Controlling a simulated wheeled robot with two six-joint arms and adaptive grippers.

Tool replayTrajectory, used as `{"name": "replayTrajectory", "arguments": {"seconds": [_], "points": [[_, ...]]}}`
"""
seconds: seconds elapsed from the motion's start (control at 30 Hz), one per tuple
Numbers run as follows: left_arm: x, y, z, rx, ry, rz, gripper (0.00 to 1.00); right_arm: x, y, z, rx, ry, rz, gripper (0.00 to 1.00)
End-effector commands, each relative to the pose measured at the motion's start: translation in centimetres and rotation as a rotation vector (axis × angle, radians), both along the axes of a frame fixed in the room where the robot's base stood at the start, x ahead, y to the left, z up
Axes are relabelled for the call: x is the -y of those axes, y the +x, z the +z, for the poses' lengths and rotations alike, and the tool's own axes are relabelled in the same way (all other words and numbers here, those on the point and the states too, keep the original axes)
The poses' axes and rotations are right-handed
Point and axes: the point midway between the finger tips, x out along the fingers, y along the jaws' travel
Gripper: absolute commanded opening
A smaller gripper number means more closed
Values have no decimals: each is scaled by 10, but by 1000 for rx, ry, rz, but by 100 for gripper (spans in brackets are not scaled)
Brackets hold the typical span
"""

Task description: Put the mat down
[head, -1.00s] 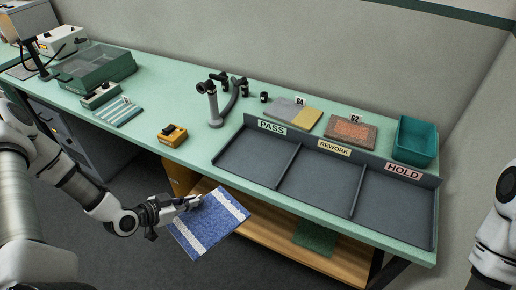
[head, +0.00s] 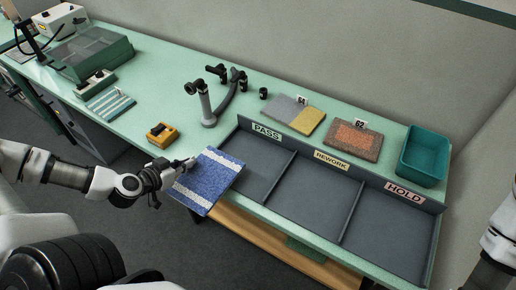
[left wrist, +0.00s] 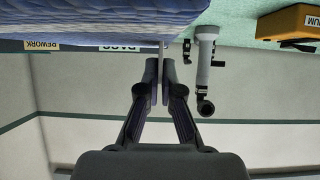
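The blue mat (head: 208,180) with white bands is held by its left edge in my left gripper (head: 188,163), which is shut on it. In the head view the mat is tilted and overlaps the front left corner of the PASS compartment (head: 255,165); I cannot tell whether it touches the bench. In the left wrist view the mat (left wrist: 90,18) fills the upper left, and the fingers (left wrist: 165,75) are closed at its edge. The REWORK (head: 318,197) and HOLD (head: 390,235) compartments are empty. My right arm shows at the right edge, its gripper out of frame.
A microscope-like stand (head: 207,105) and a yellow box (head: 162,135) stand left of the trays. Mats tagged 64 (head: 297,113) and 62 (head: 352,140) lie behind them. A teal bin (head: 424,155) stands at the back right. Low dividers separate the compartments.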

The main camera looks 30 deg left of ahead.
Motion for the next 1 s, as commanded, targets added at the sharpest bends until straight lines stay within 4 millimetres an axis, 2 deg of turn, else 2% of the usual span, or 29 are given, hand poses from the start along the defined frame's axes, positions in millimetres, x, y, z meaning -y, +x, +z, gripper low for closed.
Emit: {"name": "replayTrajectory", "arguments": {"seconds": [0.17, 0.3, 0.43, 0.57, 0.73, 0.9, 1.0], "points": [[12, 24, -16, 2, 3, -9, 0, 0, -1, -42, -2, 0, 0, 0], [25, 52, -19, 1, 8, -10, 0, 0, -2, -75, -3, 0, 0, 0], [36, 75, -17, 1, 9, -8, 0, 0, -2, -90, -2, 0, 0, 0], [47, 99, -17, 0, 9, -9, 0, 0, -1, -97, -1, 0, 0, 0], [59, 130, -15, 0, 7, -5, 0, 0, -2, -95, -2, 0, 0, 0], [68, 147, -17, 0, 3, -4, 0, 0, -2, -94, -2, 0, 0, 0], [66, 144, -39, -6, 2, -1, 0, 0, -1, -89, -2, 0, 0, 0]]}}
